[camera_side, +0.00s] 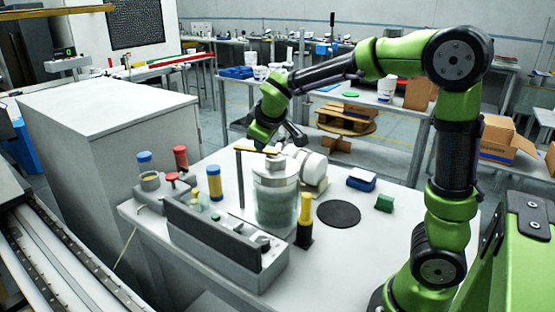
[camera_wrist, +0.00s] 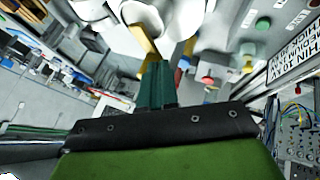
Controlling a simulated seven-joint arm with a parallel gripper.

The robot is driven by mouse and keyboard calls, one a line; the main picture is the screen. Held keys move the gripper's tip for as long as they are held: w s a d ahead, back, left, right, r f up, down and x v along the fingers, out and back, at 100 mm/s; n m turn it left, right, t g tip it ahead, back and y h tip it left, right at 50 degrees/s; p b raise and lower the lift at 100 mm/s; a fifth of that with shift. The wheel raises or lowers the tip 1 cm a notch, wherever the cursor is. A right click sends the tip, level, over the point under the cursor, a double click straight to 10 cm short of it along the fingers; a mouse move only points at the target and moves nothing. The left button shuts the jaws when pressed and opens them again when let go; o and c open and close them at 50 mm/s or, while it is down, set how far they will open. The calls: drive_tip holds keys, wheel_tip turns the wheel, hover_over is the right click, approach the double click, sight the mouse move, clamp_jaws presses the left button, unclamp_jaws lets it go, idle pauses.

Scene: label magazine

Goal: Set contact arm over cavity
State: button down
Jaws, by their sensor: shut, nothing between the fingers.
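A flat brass-coloured contact arm (camera_side: 256,150) sits level on top of a thin dark post (camera_side: 241,180). It reaches right, above the lid of a clear glass jar (camera_side: 275,207). I take the jar to be the cavity, but its opening is not clearly visible. The contact arm shows in the wrist view (camera_wrist: 142,42), beside my fingertips. My gripper (camera_wrist: 163,66) has its dark green fingers together, with nothing between them. Whether they touch the contact arm I cannot tell. In the side view my wrist hangs just behind the jar, and the fingertips are hard to make out.
A white cylinder (camera_side: 310,168) lies behind the jar. A long grey label magazine (camera_side: 215,243) stands in front. A yellow-black post (camera_side: 305,220), a blue-yellow cylinder (camera_side: 214,183) and a red cylinder (camera_side: 181,158) stand nearby.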

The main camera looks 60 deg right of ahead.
drive_tip(key=s+a+f+v, duration=0.1)
drive_tip(key=s+f+v, duration=0.1)
drive_tip(key=v, duration=1)
drive_tip(key=s+a+f+m+y, duration=0.3)
drive_tip(key=s+a, duration=0.1)
drive_tip(key=s, duration=0.2)
drive_tip(key=s+a+f+m+t+y, duration=0.1)
drive_tip(key=s+a+f+m+y, duration=0.2)
drive_tip(key=s, duration=0.3)
drive_tip(key=shift+s+a+f, duration=0.2)
drive_tip(key=shift+a+f, duration=0.1)
drive_tip(key=shift+a, duration=0.45)
